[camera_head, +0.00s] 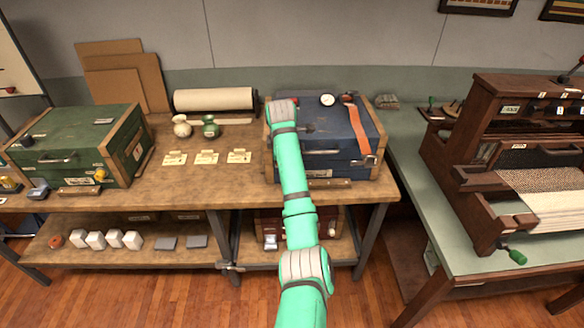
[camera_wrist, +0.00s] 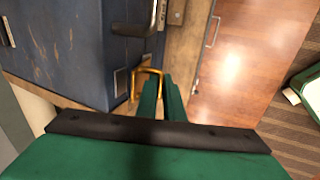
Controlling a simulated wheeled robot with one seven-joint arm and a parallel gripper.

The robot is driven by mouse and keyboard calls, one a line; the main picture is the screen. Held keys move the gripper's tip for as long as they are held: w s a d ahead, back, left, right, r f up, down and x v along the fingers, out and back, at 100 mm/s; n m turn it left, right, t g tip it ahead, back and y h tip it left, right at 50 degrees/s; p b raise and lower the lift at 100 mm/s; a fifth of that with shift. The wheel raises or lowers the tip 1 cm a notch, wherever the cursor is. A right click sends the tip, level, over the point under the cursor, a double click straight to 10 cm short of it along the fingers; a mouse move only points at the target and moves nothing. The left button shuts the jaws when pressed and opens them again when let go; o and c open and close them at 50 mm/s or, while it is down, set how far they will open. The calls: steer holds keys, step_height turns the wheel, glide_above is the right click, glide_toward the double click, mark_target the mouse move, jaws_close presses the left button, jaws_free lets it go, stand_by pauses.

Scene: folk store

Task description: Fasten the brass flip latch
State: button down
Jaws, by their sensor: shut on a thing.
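The blue chest (camera_head: 335,128) with wooden corners stands on the workbench in the head view. Its blue face (camera_wrist: 62,45) fills the left of the wrist view. The brass flip latch (camera_wrist: 147,71) shows there as a thin golden loop by the chest's wooden edge. My gripper (camera_wrist: 163,84) has its green fingers close together and shut on the latch loop, whose lower part they hide. In the head view my arm covers the chest's left side, and the fingertips and latch cannot be made out.
A dark handle (camera_wrist: 137,24) sits near the latch. A leather strap (camera_head: 358,127) and a round dial (camera_head: 327,100) lie on the chest lid. Small cards and two vases (camera_head: 210,127) stand left of my arm. A green chest (camera_head: 75,145) is farther left, a loom (camera_head: 515,160) right.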

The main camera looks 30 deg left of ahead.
steer(key=shift+w+a+r+g+h, duration=0.25)
steer(key=shift+w+g+h, duration=0.1)
steer(key=shift+g+h, duration=0.2)
steer(key=shift+w+g, duration=0.2)
steer(key=shift+g, duration=0.25)
steer(key=shift+a, duration=0.1)
stand_by(0.3)
steer(key=c, duration=2.2)
jaws_free()
steer(key=shift+w, duration=0.1)
steer(key=shift+a+r, duration=0.1)
steer(key=r, duration=0.6)
steer(key=s+r, duration=0.1)
steer(key=r, duration=0.2)
steer(key=shift+s+d+r, duration=0.1)
steer(key=shift+d+r, duration=0.05)
steer(key=shift+d, duration=0.2)
steer(key=shift+s+d+r, duration=0.1)
steer(key=shift+d+r, duration=0.1)
steer(key=shift+r, duration=0.5)
